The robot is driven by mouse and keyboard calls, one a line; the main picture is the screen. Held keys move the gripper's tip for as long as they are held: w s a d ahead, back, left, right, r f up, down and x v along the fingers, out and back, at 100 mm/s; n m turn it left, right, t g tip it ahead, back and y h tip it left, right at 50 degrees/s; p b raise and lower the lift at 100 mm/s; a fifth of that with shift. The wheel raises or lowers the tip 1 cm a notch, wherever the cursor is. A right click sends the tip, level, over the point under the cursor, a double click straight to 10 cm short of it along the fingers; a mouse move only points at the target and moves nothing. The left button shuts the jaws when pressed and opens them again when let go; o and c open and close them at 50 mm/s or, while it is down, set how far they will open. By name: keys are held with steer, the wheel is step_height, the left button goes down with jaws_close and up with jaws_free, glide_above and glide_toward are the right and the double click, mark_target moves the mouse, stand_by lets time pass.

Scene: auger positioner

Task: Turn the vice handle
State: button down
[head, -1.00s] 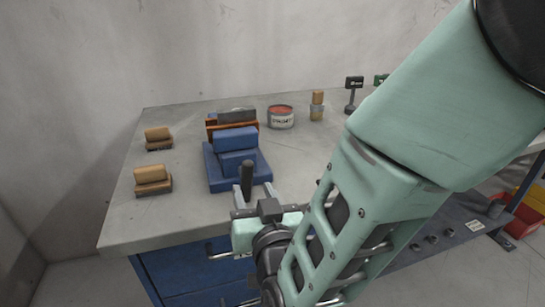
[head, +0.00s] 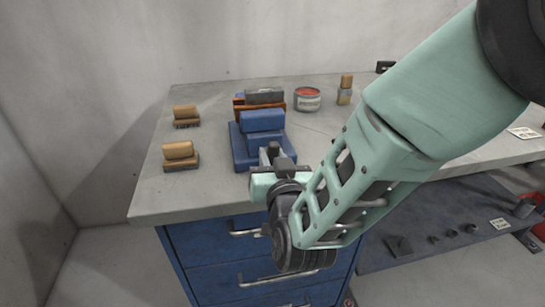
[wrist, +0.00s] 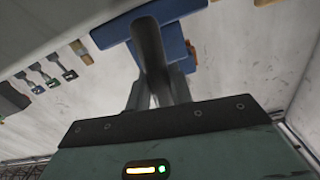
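The blue vice (head: 262,122) stands on the bench top near its front edge, with a blue block on top and a wider blue base. It also shows in the wrist view (wrist: 178,48). The dark grey vice handle (wrist: 150,45) runs between the two fingers of my gripper (wrist: 156,88) in the wrist view. The fingers lie against both sides of it and look shut on it. In the head view my gripper (head: 273,160) is just in front of the vice, and the handle is mostly hidden there.
An orange and grey piece (head: 264,97), a red-topped tin (head: 307,99) and a brush-like item (head: 345,90) stand behind. Blue drawers (head: 215,262) are below.

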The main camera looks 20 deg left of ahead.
steer(key=shift+f+b, duration=0.1)
steer(key=shift+b, duration=0.25)
steer(key=m+b, duration=0.2)
steer(key=b, duration=0.1)
steer(key=m+b, duration=0.1)
steer(key=shift+w+d+f+b, duration=0.15)
steer(key=shift+d+f+b, duration=0.1)
steer(key=shift+f+b, duration=0.05)
steer(key=m+b, duration=0.5)
steer(key=shift+w+d+b, duration=0.1)
steer(key=shift+d+b, duration=0.1)
steer(key=shift+b, duration=0.1)
steer(key=c, duration=2.2)
jaws_free()
steer(key=shift+m, duration=0.3)
steer(key=c, duration=2.2)
jaws_free()
steer(key=c, duration=1.2)
jaws_free()
steer(key=shift+c, duration=0.2)
steer(key=shift+r, duration=0.1)
